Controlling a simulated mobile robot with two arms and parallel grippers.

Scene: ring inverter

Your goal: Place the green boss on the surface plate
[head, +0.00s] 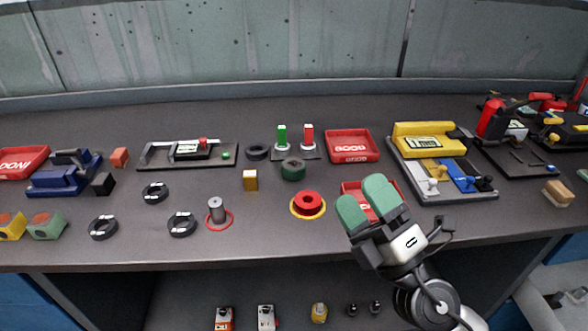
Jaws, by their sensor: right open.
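A dark green round boss-like piece (292,169) with a hollow top stands on the grey workbench (270,232) near the middle. Just behind it, a small dark plate (308,153) carries an upright green peg (281,136) and an upright red peg (308,136). I cannot tell for sure which flat piece is the surface plate. My right gripper (367,203) is open, with green-padded fingers, right of and nearer than the green piece and apart from it. It partly hides a red tray (350,187). I see nothing between its fingers. My left gripper is not in view.
A red flanged piece (308,202) sits on a yellow ring left of my right gripper. A yellow block (250,180), a grey cylinder (216,210) and several black rings stand left. A red tray (352,146) and a yellow-topped fixture (423,143) stand behind and right.

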